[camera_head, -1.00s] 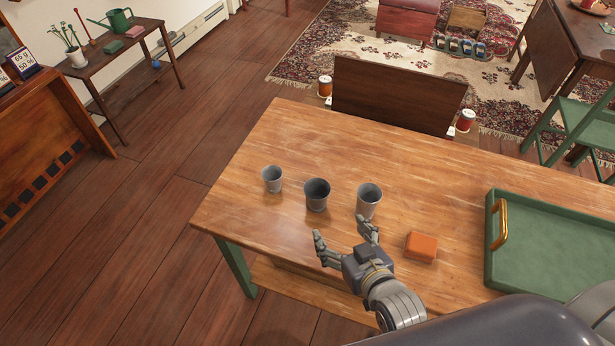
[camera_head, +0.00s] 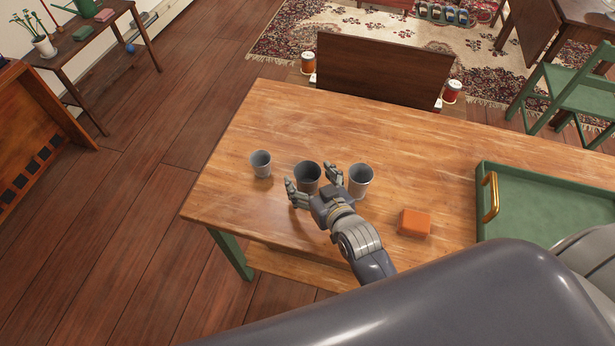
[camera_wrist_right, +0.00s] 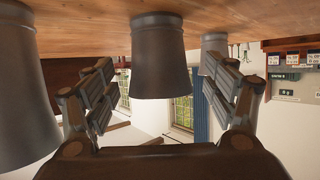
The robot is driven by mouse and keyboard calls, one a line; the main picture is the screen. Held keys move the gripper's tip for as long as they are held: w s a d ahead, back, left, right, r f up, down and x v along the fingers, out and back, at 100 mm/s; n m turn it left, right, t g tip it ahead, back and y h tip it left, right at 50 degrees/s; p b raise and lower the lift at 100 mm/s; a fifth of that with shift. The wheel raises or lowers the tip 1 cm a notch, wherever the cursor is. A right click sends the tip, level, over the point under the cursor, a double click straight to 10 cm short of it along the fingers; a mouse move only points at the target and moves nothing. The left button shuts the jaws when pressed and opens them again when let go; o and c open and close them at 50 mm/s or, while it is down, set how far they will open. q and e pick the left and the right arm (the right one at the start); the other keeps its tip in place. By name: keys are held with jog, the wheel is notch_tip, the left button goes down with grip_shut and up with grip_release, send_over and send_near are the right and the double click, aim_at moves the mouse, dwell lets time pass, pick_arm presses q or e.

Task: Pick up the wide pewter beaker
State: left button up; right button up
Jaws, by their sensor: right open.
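Three grey metal beakers stand upright in a row on the wooden table. The middle one, darker and wide-mouthed, looks like the wide pewter beaker (camera_head: 307,172). A smaller beaker (camera_head: 261,162) is to its left and a taller, lighter beaker (camera_head: 360,180) to its right. My right gripper (camera_head: 311,183) is open at the near side of the middle beaker, its fingers pointing toward it. In the upside-down wrist view the wide beaker (camera_wrist_right: 160,55) is centred between the open fingers (camera_wrist_right: 160,80); contact cannot be told. My left gripper is not in view.
An orange box (camera_head: 415,223) and a green tray (camera_head: 482,210) with a gold handle are right of the beakers on the table (camera_head: 270,110). The taller beaker is close to my right finger. A dark bench (camera_head: 385,80) stands behind.

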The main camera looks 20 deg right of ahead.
jog(key=shift+x, duration=1.1)
jog(key=c, duration=1.3)
jog(key=shift+r, duration=0.1)
